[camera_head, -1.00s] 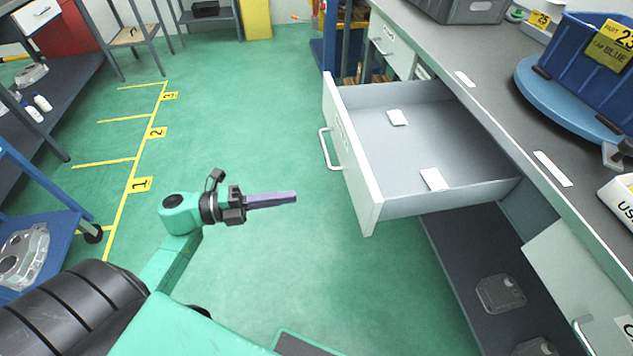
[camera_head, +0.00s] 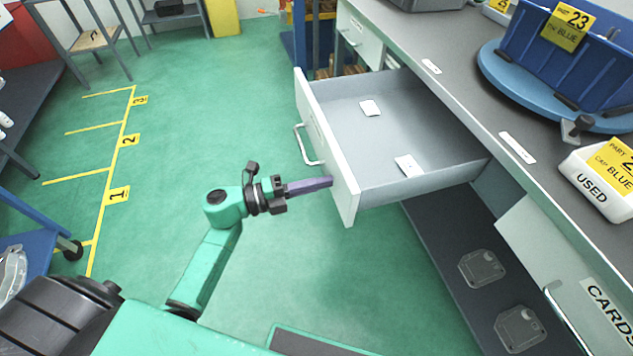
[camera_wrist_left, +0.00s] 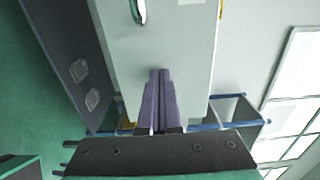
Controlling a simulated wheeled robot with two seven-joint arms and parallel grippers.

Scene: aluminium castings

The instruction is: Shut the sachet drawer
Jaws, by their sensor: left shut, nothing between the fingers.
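The sachet drawer (camera_head: 328,150) is pulled well out of the grey bench, with two white sachets (camera_head: 370,108) and (camera_head: 409,166) on its floor. Its white front carries a bar handle (camera_head: 304,147) facing left. My left gripper (camera_head: 331,182) is shut and empty, with its purple fingertips at the lower near part of the drawer front. In the left wrist view the fingers (camera_wrist_left: 161,74) point at a pale panel (camera_wrist_left: 165,40) with part of a metal handle (camera_wrist_left: 139,10) above. I cannot tell whether the tips touch it. My right gripper is not in view.
The bench top (camera_head: 440,92) on the right holds a blue bin (camera_head: 560,50) on a round blue base and a white "USED" tray (camera_head: 600,185). A lower shelf (camera_head: 450,245) holds clear packs. Green floor left of the drawer is open.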

